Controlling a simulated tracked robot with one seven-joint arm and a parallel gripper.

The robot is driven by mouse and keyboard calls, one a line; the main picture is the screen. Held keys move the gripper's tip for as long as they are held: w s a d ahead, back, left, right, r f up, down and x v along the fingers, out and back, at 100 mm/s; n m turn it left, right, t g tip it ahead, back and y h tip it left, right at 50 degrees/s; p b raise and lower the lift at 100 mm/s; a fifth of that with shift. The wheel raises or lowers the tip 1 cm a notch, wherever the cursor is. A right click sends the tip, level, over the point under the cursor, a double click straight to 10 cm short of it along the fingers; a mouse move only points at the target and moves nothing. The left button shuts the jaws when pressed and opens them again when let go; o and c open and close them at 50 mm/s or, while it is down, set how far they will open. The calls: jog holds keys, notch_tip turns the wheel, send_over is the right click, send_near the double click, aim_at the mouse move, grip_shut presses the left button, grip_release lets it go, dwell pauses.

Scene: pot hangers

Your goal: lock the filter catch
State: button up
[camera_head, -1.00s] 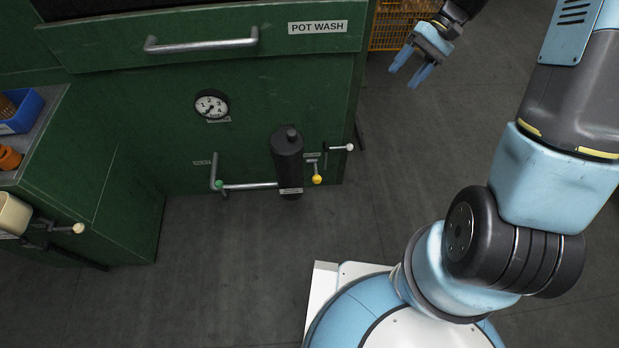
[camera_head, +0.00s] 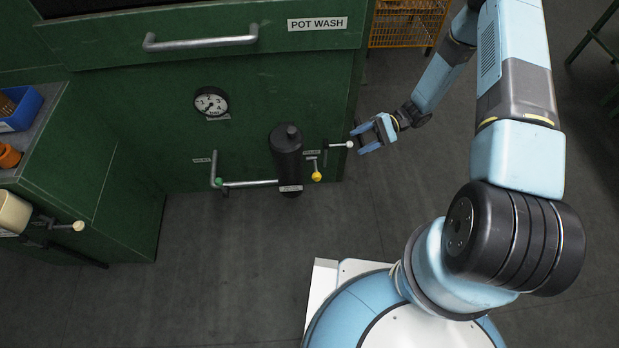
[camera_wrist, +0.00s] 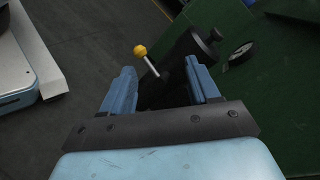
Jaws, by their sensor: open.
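The black filter canister (camera_head: 287,160) hangs upright on the green cabinet front; it also shows in the wrist view (camera_wrist: 190,52). Just right of it are two small levers, one with a white knob (camera_head: 349,145) pointing right and one with a yellow knob (camera_head: 316,176) pointing down. Their labels are too small to read, so I cannot tell which is the catch. My gripper (camera_head: 357,141) is open at the white knob, its fingers pointing left toward the cabinet; contact is unclear. In the wrist view, the yellow knob (camera_wrist: 140,51) shows beyond the gap between my fingers (camera_wrist: 160,72).
A grey pipe with a green knob (camera_head: 219,183) runs left of the canister. A gauge (camera_head: 211,103) and a drawer handle (camera_head: 200,42) are above. A side counter with a blue bin (camera_head: 20,110) stands left. An orange crate (camera_head: 408,24) is behind. Floor in front is clear.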

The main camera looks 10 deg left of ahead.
aim_at(316, 168)
jog(key=s+a+f+m+y, duration=0.25)
jog(key=s+f, duration=0.25)
jog(key=f, duration=0.5)
jog(key=x, duration=1.4)
jog(key=shift+w+a+r+t, duration=0.2)
jog(key=shift+w+t, duration=0.1)
jog(key=shift+w, duration=0.1)
jog(key=shift+y, duration=0.25)
jog(key=shift+d, duration=0.1)
grip_shut()
